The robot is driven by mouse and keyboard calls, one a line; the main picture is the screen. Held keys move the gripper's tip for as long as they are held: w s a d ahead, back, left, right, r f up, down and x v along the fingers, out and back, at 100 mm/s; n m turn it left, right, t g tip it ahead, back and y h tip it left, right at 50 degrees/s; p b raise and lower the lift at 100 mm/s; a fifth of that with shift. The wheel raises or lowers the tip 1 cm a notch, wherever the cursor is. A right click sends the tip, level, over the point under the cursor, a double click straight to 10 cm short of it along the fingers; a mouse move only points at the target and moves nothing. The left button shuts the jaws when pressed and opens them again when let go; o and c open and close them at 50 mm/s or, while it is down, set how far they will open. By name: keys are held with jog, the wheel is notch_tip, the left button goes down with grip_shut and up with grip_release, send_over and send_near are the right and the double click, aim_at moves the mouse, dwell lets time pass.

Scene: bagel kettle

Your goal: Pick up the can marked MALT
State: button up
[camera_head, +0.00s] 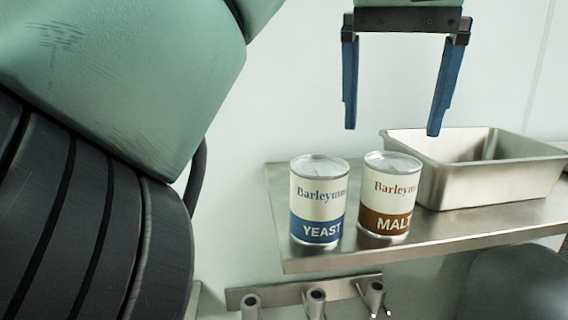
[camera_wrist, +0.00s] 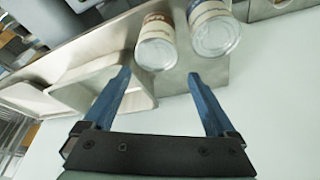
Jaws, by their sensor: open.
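The MALT can (camera_head: 389,196), cream above and brown below with a silver lid, stands upright on a steel shelf (camera_head: 455,225). The YEAST can (camera_head: 318,205), with a blue band, stands close to its left. My gripper (camera_head: 392,132) is open and empty, its blue fingers pointing down above the MALT can in the head view. In the wrist view, the MALT can (camera_wrist: 157,46) shows just beyond and between the fingertips (camera_wrist: 158,73). The YEAST can (camera_wrist: 213,32) is to its right there. Neither finger clearly touches a can.
A rectangular steel pan (camera_head: 490,180) stands on the shelf close to the right of the MALT can; it is at the left in the wrist view (camera_wrist: 75,92). A rail with several metal pegs (camera_head: 316,298) is below the shelf. A pale wall (camera_head: 270,90) stands behind.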

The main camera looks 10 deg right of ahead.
aim_at(391, 160)
jog(key=f, duration=0.1)
jog(key=s+f, duration=0.2)
jog(key=shift+d+f, duration=0.15)
jog(key=shift+d, duration=0.2)
jog(key=w+f, duration=0.3)
jog(key=shift+w+d+f, duration=0.1)
jog(key=shift+d+f, duration=0.15)
jog(key=shift+f, duration=0.05)
jog(key=f, duration=0.2)
jog(key=shift+d+f, duration=0.2)
jog(key=shift+f, duration=0.15)
jog(key=shift+w+f, duration=0.15)
jog(key=shift+f, duration=0.2)
jog(key=shift+w+d+f, duration=0.1)
jog(key=shift+w+f, duration=0.2)
jog(key=shift+w, duration=0.15)
jog(key=shift+s+r, duration=0.15)
jog(key=shift+s, duration=0.15)
jog(key=c, duration=0.7)
jog(key=shift+w, duration=0.15)
jog(key=c, duration=0.7)
